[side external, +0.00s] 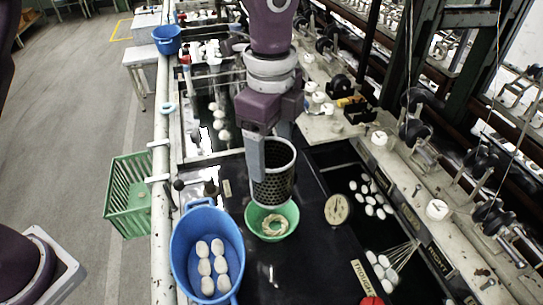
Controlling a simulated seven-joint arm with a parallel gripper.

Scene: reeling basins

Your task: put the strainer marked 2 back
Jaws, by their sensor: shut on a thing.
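My gripper (256,158) points down and is shut on a dark perforated strainer (274,180). The strainer is an open-topped cylinder with a pale inner rim, held roughly upright at its left wall. No number can be read on it from here. Its bottom is just above or in front of the far rim of a green bowl (289,213); I cannot tell whether they touch. A cream ring-shaped thing (274,226) lies in the bowl.
A blue basin (179,222) with several white cocoons stands at the front left. Cocoons lie in the dark trough at the right, near a thin-tined whisk (402,254). A green crate (124,196) hangs at the left edge.

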